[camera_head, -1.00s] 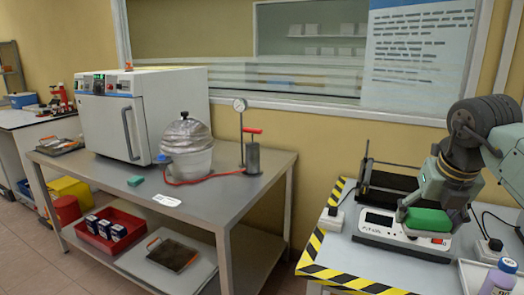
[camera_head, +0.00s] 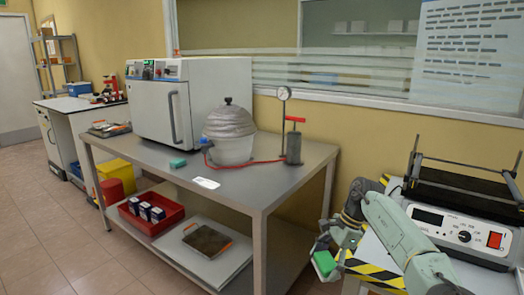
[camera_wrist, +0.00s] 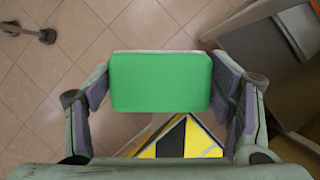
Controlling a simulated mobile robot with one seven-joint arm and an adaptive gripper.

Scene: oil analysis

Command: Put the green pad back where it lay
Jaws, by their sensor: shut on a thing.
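The green pad (camera_wrist: 161,82) is held between the two fingers of my gripper (camera_wrist: 165,100), seen close up in the wrist view. In the head view the pad (camera_head: 325,263) shows as a bright green block at the end of my gripper (camera_head: 335,250), in front of the striped corner of the right-hand bench and above the floor. A smaller teal-green block (camera_head: 178,163) lies on the grey metal table (camera_head: 262,187), near its front edge. The underside of the held pad is hidden.
On the metal table stand a white oven (camera_head: 190,100), a silver-domed vessel (camera_head: 230,135) and a gauge with a red-handled pump (camera_head: 293,140). A white label (camera_head: 206,183) lies at its front edge. A red tray (camera_head: 150,212) sits on the lower shelf. An instrument (camera_head: 460,230) stands on the right bench.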

